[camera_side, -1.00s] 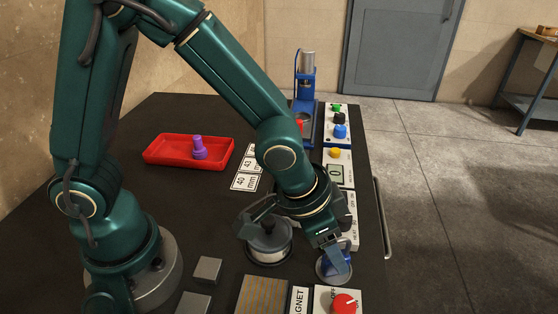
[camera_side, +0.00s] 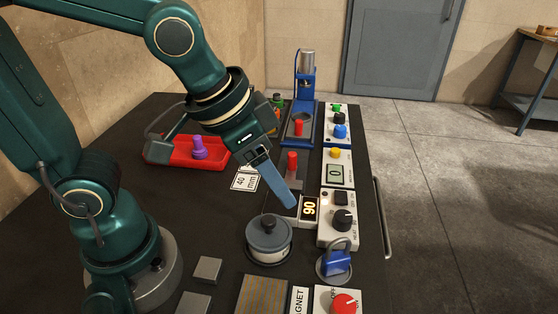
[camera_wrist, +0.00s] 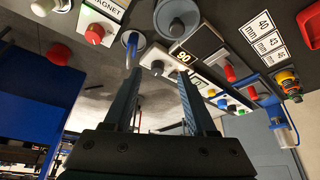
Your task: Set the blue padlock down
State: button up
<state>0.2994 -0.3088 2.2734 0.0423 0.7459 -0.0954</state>
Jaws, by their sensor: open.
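The blue padlock (camera_side: 336,263) rests on a round grey plate (camera_side: 322,275) at the front right of the dark bench, with its grey shackle up. My gripper (camera_side: 290,201) is open and empty, up and to the left of the padlock, clear of it. In the wrist view the gripper's fingers (camera_wrist: 161,80) stand apart with nothing between them. The padlock also shows in that view (camera_wrist: 131,52), left of the fingers and partly hidden.
A grey lidded pot (camera_side: 268,242) stands left of the padlock. A heater box (camera_side: 338,225) is behind it and a magnet box with a red knob (camera_side: 344,303) is in front. A red tray (camera_side: 165,150) and a blue press (camera_side: 305,95) are farther back.

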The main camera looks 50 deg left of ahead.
jog(key=s+a+n+y, duration=0.1)
jog(key=s+a+n, duration=0.1)
jog(key=s+a, duration=0.3)
jog(key=shift+a+r+n+t, duration=0.3)
jog(key=shift+a+r+t, duration=0.1)
jog(key=shift+a, duration=0.1)
dwell(0.8)
